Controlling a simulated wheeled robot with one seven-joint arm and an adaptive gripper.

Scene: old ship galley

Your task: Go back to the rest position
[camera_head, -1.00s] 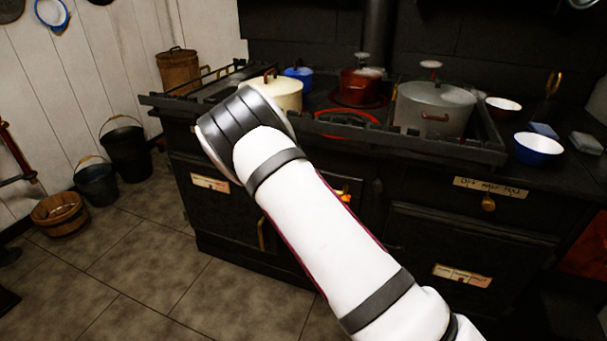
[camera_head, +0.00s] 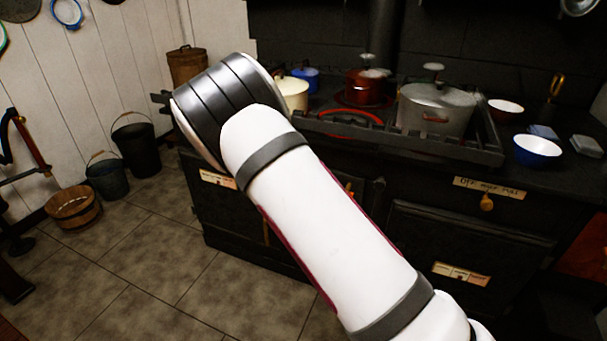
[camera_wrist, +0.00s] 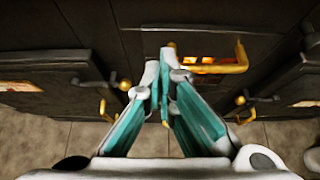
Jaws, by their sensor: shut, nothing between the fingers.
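My gripper (camera_wrist: 161,62) shows in the wrist view with its two teal fingers together at the tips, shut and empty. It hangs in front of the stove (camera_wrist: 215,30), whose front, brass handle and glowing fire opening lie beyond the fingertips. I cannot tell the exact gap to the stove. In the head view my white arm rises from the lower right to the upper left, and the gripper itself is hidden behind the arm's bend. The arm covers part of the stove front (camera_head: 470,235).
On the stove top stand a cream pot (camera_head: 293,93), a blue pot (camera_head: 306,76), a red pot (camera_head: 368,86) and a grey pot (camera_head: 437,108). A blue bowl (camera_head: 538,149) is at the right. Buckets (camera_head: 137,148) and a wooden tub (camera_head: 73,207) stand at the left wall.

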